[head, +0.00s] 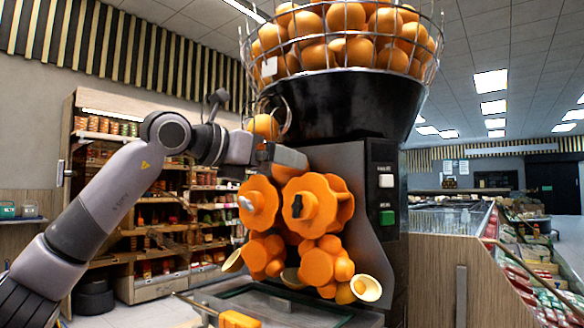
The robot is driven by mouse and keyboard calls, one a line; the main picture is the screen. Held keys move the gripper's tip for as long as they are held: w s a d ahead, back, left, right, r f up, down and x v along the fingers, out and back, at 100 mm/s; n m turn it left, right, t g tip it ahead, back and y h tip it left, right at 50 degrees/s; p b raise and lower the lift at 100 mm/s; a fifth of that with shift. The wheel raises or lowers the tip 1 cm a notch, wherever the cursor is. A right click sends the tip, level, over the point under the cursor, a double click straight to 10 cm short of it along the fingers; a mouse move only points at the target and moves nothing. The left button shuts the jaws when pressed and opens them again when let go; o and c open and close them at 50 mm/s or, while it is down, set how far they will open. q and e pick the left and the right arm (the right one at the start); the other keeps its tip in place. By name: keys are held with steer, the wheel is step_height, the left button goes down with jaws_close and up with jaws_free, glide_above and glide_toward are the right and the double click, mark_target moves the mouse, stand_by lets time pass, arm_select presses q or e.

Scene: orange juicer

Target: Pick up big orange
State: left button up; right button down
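Several whole oranges (345,52) are piled in the wire basket on top of the juicer (350,165). One orange (264,127) sits lower, by a wire guide at the juicer's left side. I cannot tell which is the big orange. My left arm reaches in from the left, and its gripper (283,157) is in front of the juicer, just below the single orange and above the orange press wheels. The gripper's fingers are seen edge-on, so their opening is unclear. My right gripper is out of view.
The orange press wheels (318,205) stick out from the juicer's front. Below them is a dark tray (285,305) with an orange part (240,320) at its front edge. Stocked shelves (160,220) stand behind on the left. A wood-sided display counter (450,275) stands on the right.

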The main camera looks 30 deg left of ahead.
arm_select(q)
steer(key=shift+x, duration=1.35)
steer(key=shift+r, duration=0.1)
steer(key=c, duration=1.1)
steer(key=shift+c, duration=0.2)
